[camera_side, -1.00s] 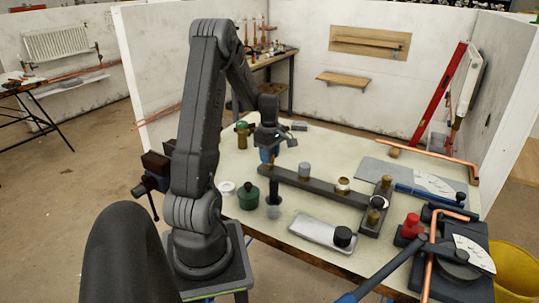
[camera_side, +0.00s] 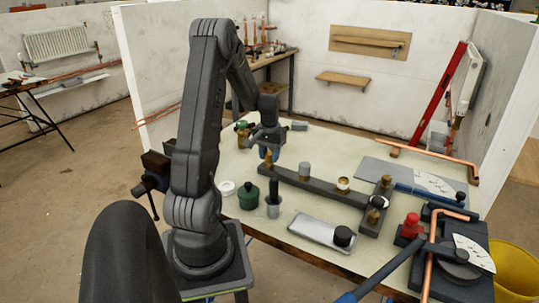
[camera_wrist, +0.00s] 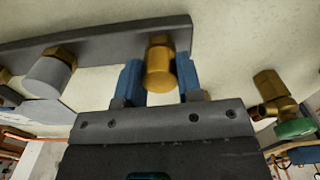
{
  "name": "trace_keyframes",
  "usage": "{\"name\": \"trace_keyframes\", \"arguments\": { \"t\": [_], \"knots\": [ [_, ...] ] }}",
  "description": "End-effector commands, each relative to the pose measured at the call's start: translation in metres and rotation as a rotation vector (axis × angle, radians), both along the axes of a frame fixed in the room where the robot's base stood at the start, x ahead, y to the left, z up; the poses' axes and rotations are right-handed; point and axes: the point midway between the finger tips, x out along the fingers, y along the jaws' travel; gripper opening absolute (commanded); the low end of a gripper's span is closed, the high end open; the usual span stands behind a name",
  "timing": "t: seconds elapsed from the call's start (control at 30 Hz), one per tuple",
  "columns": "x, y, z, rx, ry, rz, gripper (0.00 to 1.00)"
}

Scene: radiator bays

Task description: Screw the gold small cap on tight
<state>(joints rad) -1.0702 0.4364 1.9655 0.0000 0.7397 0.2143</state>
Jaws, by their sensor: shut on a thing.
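The gold small cap (camera_wrist: 160,72) is a short gold cylinder between the two blue fingers of my gripper (camera_wrist: 159,82) in the wrist view. My gripper is shut on it. The cap lines up with a brass stub (camera_wrist: 160,41) at the end of a dark grey bar (camera_wrist: 105,41), and appears to meet it; how far it is screwed on cannot be told. In the side view my gripper (camera_side: 267,153) is at the bar's (camera_side: 315,184) far left end, and the cap is mostly hidden there.
A grey cap (camera_side: 304,169) and a white-topped fitting (camera_side: 343,185) stand along the same bar. A brass valve with a green knob (camera_wrist: 285,110) is close to my gripper's right in the wrist view. A green pot (camera_side: 249,196) and a grey tray (camera_side: 321,233) are nearer the camera.

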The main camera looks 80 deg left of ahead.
Motion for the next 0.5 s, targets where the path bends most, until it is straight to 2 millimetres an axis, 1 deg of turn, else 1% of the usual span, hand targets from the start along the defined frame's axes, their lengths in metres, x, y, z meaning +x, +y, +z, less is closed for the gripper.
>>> {"name": "trace_keyframes", "arguments": {
  "t": [0.1, 0.5],
  "knots": [
    [-0.0001, -0.0001, -0.0003, 0.0, 0.0, -0.167, 0.03],
    [-0.0001, -0.0001, -0.0007, 0.0, 0.0, -0.735, 0.03]
  ]
}}
